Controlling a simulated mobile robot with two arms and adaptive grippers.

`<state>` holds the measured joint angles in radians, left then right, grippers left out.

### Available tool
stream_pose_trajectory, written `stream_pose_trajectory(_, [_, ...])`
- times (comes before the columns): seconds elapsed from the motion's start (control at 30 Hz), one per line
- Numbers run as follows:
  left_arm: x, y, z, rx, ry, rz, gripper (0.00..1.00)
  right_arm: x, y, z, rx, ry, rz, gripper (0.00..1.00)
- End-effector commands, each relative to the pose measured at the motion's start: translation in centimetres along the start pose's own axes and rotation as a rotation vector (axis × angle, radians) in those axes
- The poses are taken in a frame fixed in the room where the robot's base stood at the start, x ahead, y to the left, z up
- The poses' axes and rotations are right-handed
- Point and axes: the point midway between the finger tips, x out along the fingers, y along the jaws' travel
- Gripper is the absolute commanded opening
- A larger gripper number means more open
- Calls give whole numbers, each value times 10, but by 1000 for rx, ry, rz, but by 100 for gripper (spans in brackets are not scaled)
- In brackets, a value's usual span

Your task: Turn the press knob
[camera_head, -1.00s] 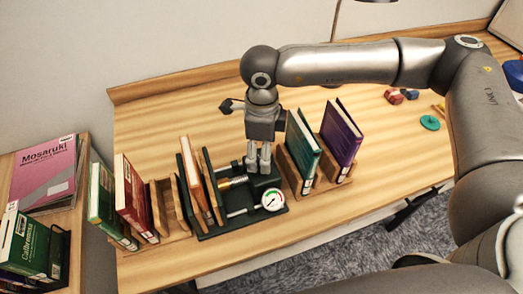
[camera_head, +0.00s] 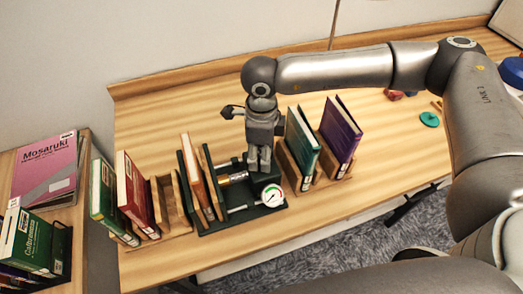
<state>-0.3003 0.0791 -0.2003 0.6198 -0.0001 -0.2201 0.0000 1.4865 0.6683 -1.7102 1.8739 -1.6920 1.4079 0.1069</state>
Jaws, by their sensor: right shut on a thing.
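The press (camera_head: 238,214) is a dark green frame on the table with two metal rods, a round dial gauge (camera_head: 272,195) at its front right and a wooden-faced plate (camera_head: 213,183) at its left. An orange-brown book (camera_head: 195,175) stands in its left end. My right gripper (camera_head: 259,168) points down at the press's right end, behind the gauge. Its fingers are shut on the press knob, which they mostly hide. My left gripper is out of view.
Wooden racks with green and red books (camera_head: 133,192) stand left of the press. A rack with teal (camera_head: 301,143) and purple books (camera_head: 341,137) stands close on the right. A side shelf (camera_head: 78,219) holds more books. The table's back is mostly clear.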

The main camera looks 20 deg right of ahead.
Motion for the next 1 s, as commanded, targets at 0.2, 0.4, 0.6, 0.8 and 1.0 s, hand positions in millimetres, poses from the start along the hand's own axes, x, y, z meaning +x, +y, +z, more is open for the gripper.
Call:
stream_pose_trajectory(0.2, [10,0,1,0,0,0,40,2,0,0,-44,0,-1,27])
stream_pose_trajectory(0.4, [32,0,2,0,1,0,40,6,-1,0,-161,-1,-3,27])
stream_pose_trajectory(0.6, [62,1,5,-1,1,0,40,7,-1,0,-335,-1,-3,27])
stream_pose_trajectory(0.8, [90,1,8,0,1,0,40,7,-1,0,-526,-2,-4,27])
stream_pose_trajectory(1.0, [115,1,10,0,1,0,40,6,-1,1,-712,-1,-4,27])
